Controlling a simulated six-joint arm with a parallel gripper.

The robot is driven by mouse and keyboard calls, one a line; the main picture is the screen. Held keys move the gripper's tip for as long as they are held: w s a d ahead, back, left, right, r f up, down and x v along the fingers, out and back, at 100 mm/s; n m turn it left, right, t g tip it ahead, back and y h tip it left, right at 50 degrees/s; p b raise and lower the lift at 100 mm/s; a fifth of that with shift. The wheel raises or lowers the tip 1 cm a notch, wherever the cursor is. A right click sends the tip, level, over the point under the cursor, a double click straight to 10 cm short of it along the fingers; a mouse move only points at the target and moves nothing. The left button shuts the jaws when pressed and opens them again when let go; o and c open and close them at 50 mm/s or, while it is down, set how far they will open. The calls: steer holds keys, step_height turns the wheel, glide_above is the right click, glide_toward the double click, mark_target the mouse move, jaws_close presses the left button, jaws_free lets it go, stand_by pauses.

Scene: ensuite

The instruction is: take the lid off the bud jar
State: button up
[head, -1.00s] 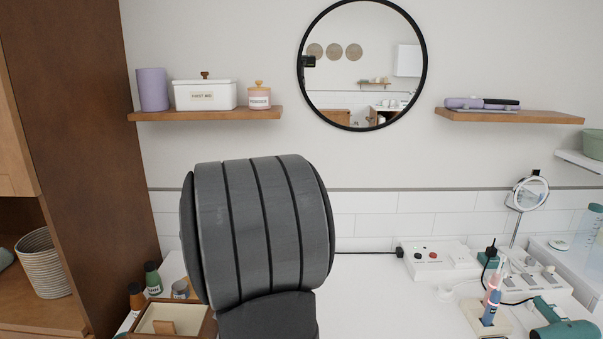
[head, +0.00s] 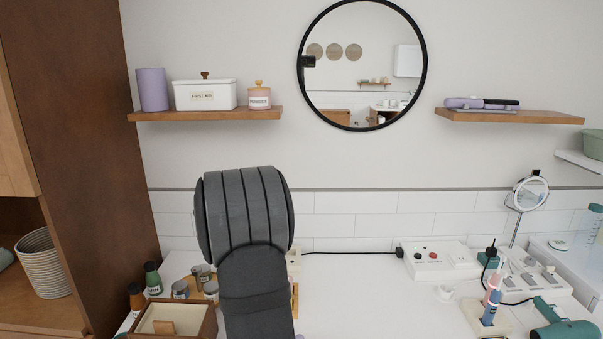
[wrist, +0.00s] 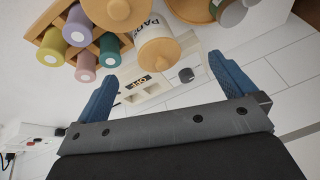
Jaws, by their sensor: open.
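In the wrist view a white jar has a round wooden lid (wrist: 159,54) and a dark label that starts with "PA". A second round wooden lid (wrist: 118,10) is beside it at the top edge, its jar mostly hidden. I cannot tell from the labels which one is the bud jar. My gripper (wrist: 163,70) is open and empty. Its two blue fingers are spread wide, with the labelled jar's lid showing beyond the gap between them. I see no contact. In the head view my arm hides the gripper and these jars.
A wooden rack (wrist: 58,14) holds several coloured rolls or bottles. A grey-lidded container (wrist: 231,13) is at the upper right. In the head view a brown box (head: 206,324), bottles (head: 153,278) and small jars stand left of my arm. A lidded jar (head: 259,96) is on the wall shelf.

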steer(key=shift+w, duration=0.3)
steer(key=shift+r, duration=0.1)
steer(key=shift+c, duration=0.6)
